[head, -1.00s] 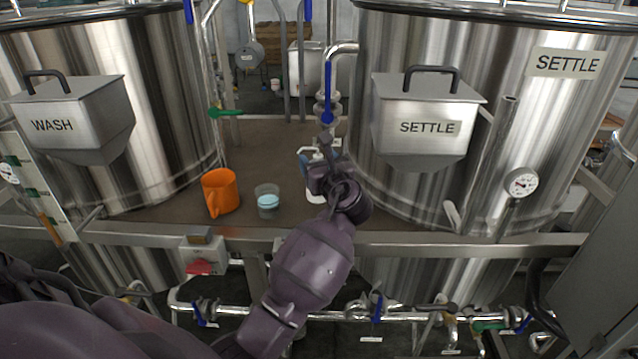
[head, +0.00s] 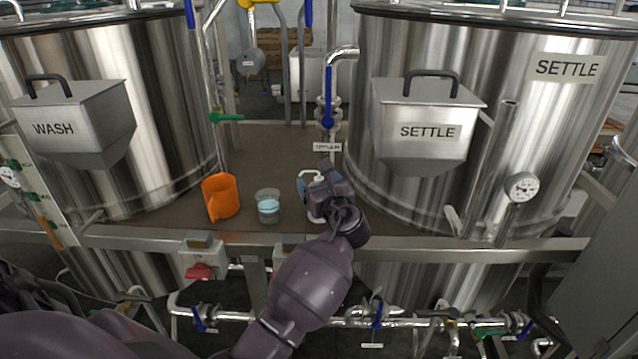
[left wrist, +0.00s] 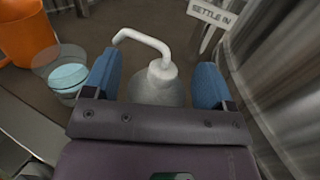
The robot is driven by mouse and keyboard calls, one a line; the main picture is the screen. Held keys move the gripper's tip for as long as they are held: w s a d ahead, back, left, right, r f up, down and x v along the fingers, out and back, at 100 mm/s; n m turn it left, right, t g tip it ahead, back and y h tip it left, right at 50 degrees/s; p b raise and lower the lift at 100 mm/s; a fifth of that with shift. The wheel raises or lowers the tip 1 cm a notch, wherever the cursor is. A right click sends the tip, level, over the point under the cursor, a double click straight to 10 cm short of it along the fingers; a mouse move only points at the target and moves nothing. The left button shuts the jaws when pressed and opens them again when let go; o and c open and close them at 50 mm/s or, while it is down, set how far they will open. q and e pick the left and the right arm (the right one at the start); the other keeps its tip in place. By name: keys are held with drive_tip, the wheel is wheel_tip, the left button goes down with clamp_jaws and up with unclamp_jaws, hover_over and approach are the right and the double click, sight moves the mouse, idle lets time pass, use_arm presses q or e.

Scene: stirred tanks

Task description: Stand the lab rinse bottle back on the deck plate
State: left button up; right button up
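The lab rinse bottle (head: 314,215), pale with a white bent spout, is upright near the deck plate's front edge. Its base appears to rest on the brown deck plate (head: 265,160). In the left wrist view the bottle (left wrist: 158,88) is between the blue fingertips of my left gripper (left wrist: 158,80), with a narrow gap showing on each side. The gripper looks open around it. In the head view my left gripper (head: 318,187) hides part of the bottle. My right gripper is not in view.
The settle tank (head: 540,130) is close on the right, the wash tank (head: 165,100) farther left. A small sign (head: 327,147) and pipe stand behind.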

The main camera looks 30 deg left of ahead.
use_arm(q)
drive_tip(key=shift+o, duration=0.4)
drive_tip(key=shift+r, duration=0.1)
drive_tip(key=shift+s+d, duration=0.1)
drive_tip(key=v, duration=1.1)
drive_tip(key=shift+s+d+b, duration=0.25)
drive_tip(key=shift+b, duration=0.15)
